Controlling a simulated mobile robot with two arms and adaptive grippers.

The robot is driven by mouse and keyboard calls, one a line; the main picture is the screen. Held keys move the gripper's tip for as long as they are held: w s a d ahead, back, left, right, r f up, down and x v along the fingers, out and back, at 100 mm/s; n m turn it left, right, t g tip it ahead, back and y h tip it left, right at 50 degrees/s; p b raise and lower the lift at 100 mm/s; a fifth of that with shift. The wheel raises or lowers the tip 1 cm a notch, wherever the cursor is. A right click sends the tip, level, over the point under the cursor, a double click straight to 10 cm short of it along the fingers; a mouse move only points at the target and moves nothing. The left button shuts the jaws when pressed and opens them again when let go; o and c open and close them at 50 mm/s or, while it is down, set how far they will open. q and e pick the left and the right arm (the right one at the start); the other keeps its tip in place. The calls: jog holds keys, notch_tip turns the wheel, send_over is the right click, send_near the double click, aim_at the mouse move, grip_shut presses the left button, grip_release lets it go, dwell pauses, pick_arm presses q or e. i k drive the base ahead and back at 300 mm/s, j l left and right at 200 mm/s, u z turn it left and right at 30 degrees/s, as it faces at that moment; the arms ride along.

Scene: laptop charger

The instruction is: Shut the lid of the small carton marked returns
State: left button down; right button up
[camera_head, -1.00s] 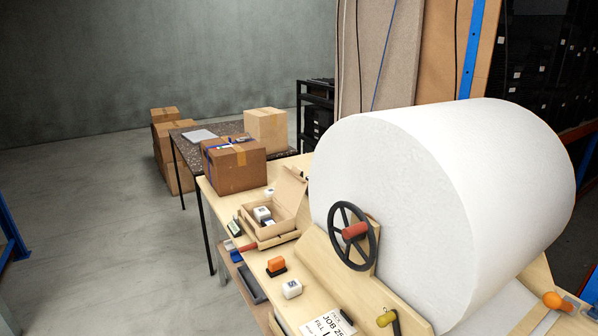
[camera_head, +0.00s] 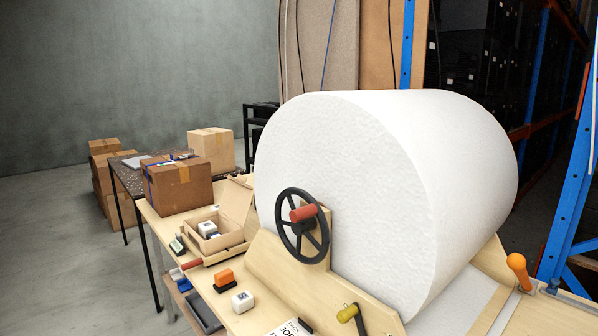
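A small open carton (camera_head: 217,240) sits on the wooden bench, left of the big white roll. Its lid (camera_head: 236,200) stands raised at the back right, tilted up. A small white block with a dark mark (camera_head: 207,229) lies inside it. No returns marking is readable on it at this size. Neither of my grippers shows in the head view.
A huge white roll (camera_head: 335,180) with a black handwheel (camera_head: 302,226) fills the middle. A taped brown box (camera_head: 178,186) stands behind the carton. An orange stamp (camera_head: 224,279), a white cube (camera_head: 243,301) and a printed sheet (camera_head: 287,328) lie in front.

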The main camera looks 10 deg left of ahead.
aim_at(237, 196)
jog(key=i+j+z, duration=0.15)
jog(key=j+z, duration=0.2)
jog(key=i+j+z, duration=0.1)
jog(key=j+z, duration=0.55)
jog(key=i+j, duration=0.05)
